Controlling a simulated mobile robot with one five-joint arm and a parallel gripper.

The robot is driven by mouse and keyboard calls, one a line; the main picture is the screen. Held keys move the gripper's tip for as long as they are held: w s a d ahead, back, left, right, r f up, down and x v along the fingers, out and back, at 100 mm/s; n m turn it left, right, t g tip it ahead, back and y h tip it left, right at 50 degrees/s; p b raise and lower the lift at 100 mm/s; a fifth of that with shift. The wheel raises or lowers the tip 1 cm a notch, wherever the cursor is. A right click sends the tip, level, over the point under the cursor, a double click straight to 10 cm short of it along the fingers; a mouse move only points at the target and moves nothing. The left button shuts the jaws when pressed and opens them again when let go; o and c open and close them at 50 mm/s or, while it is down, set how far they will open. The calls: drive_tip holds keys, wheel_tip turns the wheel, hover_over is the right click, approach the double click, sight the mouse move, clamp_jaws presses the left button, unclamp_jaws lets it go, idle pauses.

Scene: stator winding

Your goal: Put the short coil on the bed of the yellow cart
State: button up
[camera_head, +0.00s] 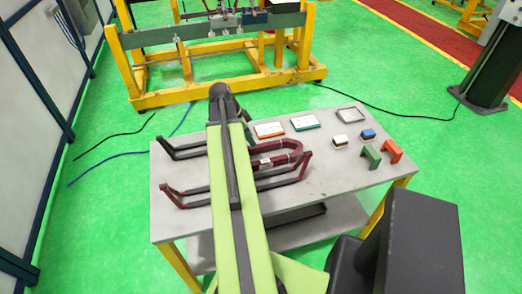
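Dark red and black coil pieces (290,147) lie on the grey top of a yellow-legged table (328,182). A rounded dark red end shows right of my arm. Bent bars (186,149) and a longer bent bar (187,196) show on the left. My green arm crosses in front and hides their middle, so I cannot tell how many coils there are or which is short. A yellow frame (155,99) with a grey beam stands behind the table; I cannot tell which is the cart. My gripper is not visible; the arm's far visible part is a dark rounded joint.
Small framed trays (305,122), small blocks (368,134), a green bracket (371,157) and a red bracket (391,151) occupy the table's right half. A dark bar lies on the lower shelf (275,238). Cables cross the green floor. A dark post (492,65) stands at right.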

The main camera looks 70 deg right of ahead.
drive_tip(key=b, duration=1.1)
approach(265, 160)
drive_tip(key=x, duration=0.4)
drive_tip(key=shift+f, duration=0.35)
drive_tip(key=shift+s+d+f, duration=0.15)
drive_tip(key=shift+s+f, duration=0.05)
drive_tip(key=shift+s, duration=0.05)
drive_tip(key=b+x, duration=0.5)
drive_tip(key=shift+w+a+f, duration=0.1)
drive_tip(key=shift+a, duration=0.15)
drive_tip(key=shift+d+f, duration=0.1)
clamp_jaws()
